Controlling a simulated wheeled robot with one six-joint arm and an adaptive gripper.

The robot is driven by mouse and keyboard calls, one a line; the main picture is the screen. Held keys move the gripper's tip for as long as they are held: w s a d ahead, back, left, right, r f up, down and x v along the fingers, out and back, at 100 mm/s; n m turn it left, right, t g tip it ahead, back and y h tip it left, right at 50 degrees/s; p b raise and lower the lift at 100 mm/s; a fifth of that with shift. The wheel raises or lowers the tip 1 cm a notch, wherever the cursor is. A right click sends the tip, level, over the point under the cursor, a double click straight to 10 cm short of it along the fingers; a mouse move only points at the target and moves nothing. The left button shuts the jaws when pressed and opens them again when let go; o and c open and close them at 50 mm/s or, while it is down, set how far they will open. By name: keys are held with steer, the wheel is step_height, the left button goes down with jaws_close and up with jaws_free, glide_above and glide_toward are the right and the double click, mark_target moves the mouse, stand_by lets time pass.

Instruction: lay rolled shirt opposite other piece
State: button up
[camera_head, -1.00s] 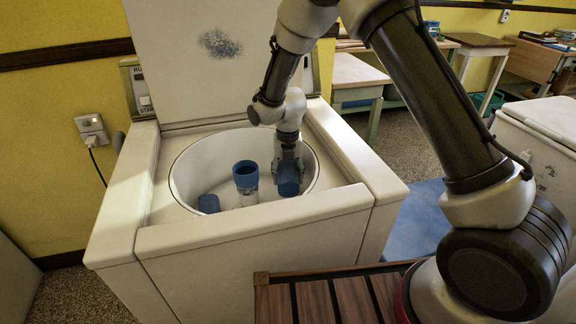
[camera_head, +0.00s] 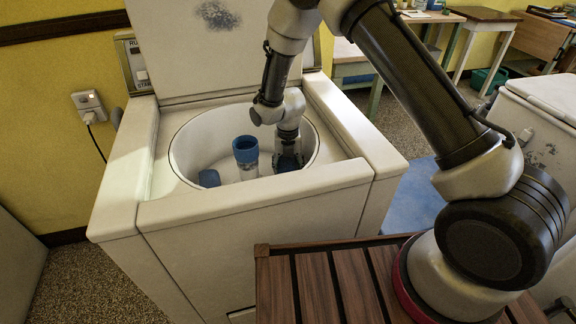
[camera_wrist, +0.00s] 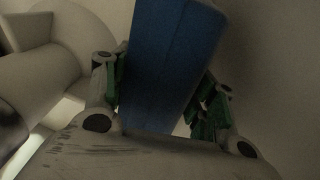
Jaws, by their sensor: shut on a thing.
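My gripper (camera_head: 289,160) is down inside the round tub of the white washer, on its right side. It is shut on a blue rolled shirt (camera_wrist: 165,65), which fills the space between the fingers in the wrist view. In the head view only a little of this roll shows below the fingers, the rest hidden by the gripper and the tub's front rim. Another blue piece (camera_head: 209,178) lies low at the tub's left side, opposite my gripper. Between them stands the agitator post (camera_head: 246,150), white with a blue cap. I cannot tell whether the held roll touches the tub floor.
The tub's rim (camera_head: 188,118) surrounds my gripper, and the raised lid (camera_head: 190,50) stands behind it. A slatted wooden surface (camera_head: 330,285) lies in front. A white lidded machine (camera_head: 540,130) stands at right, with tables behind.

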steer(key=o, duration=1.7)
